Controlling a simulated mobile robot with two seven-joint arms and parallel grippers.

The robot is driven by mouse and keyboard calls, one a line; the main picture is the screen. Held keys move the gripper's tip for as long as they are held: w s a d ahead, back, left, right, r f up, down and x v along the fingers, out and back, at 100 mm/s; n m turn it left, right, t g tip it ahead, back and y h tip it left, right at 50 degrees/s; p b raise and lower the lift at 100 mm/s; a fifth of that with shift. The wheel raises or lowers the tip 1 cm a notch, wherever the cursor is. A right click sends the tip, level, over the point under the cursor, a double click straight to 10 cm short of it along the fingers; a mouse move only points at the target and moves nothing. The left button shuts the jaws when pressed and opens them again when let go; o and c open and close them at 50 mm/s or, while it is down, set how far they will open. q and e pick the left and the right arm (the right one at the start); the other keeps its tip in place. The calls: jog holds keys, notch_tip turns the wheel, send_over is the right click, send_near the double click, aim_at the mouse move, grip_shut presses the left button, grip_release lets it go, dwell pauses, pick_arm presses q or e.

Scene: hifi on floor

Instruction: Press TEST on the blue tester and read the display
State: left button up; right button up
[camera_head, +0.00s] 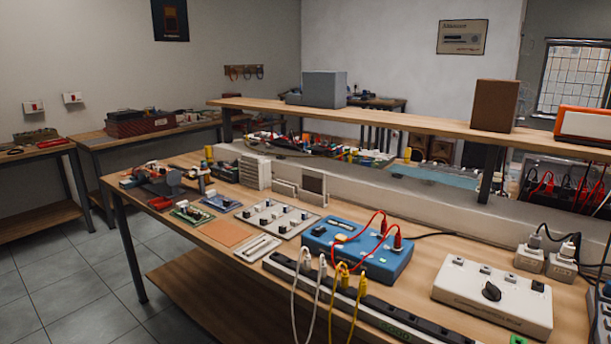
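A blue tester (358,249) lies on the wooden workbench near the middle of the view. Its top carries a small display-like window, dark and light knobs or buttons, and red plugs with red leads looping up. The lettering is too small to read, so I cannot tell which button is TEST or what the display shows. A green spot shows on its front face. Neither of my grippers is in view.
A black and white power strip (408,318) with white and yellow cables runs along the bench's front edge. A white box with a dark knob (491,297) stands right of the tester. A panel of switches (276,217) lies left. A raised shelf (404,121) spans behind.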

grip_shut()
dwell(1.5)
